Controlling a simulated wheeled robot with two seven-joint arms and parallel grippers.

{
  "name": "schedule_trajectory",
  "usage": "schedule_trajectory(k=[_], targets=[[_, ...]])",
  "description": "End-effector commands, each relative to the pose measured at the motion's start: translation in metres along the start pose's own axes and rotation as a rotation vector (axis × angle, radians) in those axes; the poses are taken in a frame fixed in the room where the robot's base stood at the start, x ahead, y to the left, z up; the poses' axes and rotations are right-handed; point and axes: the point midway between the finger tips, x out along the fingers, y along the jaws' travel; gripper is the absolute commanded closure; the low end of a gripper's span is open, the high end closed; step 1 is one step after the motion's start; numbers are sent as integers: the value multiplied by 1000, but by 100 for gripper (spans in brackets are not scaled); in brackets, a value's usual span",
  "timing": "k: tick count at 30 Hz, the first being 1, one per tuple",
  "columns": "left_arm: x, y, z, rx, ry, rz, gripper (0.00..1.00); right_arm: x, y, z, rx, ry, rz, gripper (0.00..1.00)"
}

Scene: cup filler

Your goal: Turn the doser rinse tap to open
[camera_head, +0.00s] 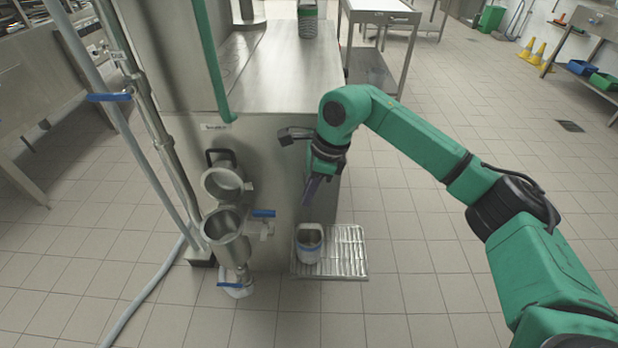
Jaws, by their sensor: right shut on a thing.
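Three blue-lever taps show. One (110,97) is on the upright pipe at left, its lever across the pipe. One (263,213) is on the cabinet side, right of the steel doser cup (226,224), its lever roughly level. One (230,285) is below that cup. The labels are too small to read, so I cannot tell which is the rinse tap. My right gripper (311,192) points down in front of the cabinet, right of and apart from these taps. It is shut on a dark purplish thing that I cannot identify. My left gripper is out of view.
The doser's round lid (222,183) stands open. A steel jug (309,243) stands on a slatted drip tray (345,262) below my right gripper. A steel cabinet (285,75) rises behind. A grey hose (140,300) runs along the floor at left.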

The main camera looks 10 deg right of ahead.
Motion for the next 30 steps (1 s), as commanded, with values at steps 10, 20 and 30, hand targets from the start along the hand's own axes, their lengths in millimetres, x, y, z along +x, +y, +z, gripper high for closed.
schedule_trajectory(k=[10,20,30], targets=[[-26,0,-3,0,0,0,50,-2,0,2,0,219,-1,100],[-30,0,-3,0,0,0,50,0,0,2,0,290,-1,100],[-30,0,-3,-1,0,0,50,1,0,1,0,293,-1,100]])
